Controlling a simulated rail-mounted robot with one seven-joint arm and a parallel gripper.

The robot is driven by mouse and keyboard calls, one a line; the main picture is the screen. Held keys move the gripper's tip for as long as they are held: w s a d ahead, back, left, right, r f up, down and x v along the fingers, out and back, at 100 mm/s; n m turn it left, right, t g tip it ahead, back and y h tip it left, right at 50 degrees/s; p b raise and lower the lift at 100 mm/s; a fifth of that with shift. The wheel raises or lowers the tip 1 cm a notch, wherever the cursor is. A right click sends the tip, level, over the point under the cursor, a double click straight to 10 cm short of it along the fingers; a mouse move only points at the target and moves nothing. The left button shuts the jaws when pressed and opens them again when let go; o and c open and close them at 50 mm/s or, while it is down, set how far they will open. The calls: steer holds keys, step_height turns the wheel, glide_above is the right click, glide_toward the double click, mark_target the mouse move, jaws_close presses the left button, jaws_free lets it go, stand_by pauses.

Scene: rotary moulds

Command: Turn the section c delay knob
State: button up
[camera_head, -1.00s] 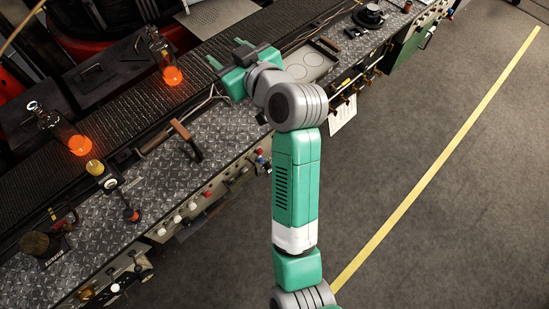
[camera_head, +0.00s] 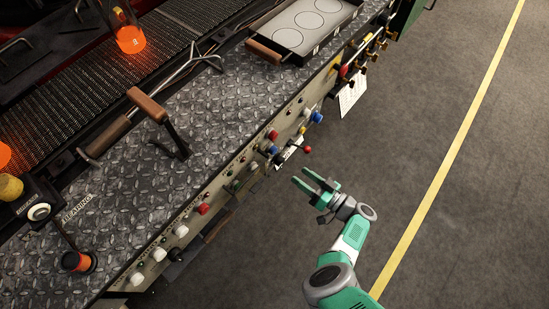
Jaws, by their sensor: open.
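My gripper (camera_head: 309,186) is open and empty, out over the floor to the right of the control panel. Its green fingers point left toward the panel front (camera_head: 222,187). The panel carries several knobs in a row: white knobs (camera_head: 159,254) at the lower left, a red knob (camera_head: 203,208) near the middle, and blue knobs (camera_head: 316,117) and a red knob (camera_head: 272,135) farther up. The panel labels are too small to read, so I cannot tell which knob is the section c delay knob. The gripper looks apart from all of them.
A diamond-plate ledge (camera_head: 225,120) runs above the panel, with a wooden-handled tool (camera_head: 147,105) and a tray with circles (camera_head: 300,30). Glowing orange bottles (camera_head: 130,38) stand at the upper left. A red-ball lever (camera_head: 307,149) juts out near the gripper. The floor (camera_head: 420,100) is clear.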

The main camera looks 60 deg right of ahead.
mark_target(283, 162)
steer(key=b+x, duration=0.2)
steer(key=x, duration=0.4)
steer(key=shift+w, duration=0.3)
steer(key=shift+w+d+r, duration=0.15)
steer(key=shift+w+d, duration=0.05)
steer(key=shift+w, duration=0.35)
steer(key=c, duration=1)
steer(key=m, duration=0.5)
steer(key=shift+m, duration=0.4)
steer(key=m, duration=0.5)
steer(key=shift+m+p, duration=0.3)
steer(key=shift+m, duration=0.1)
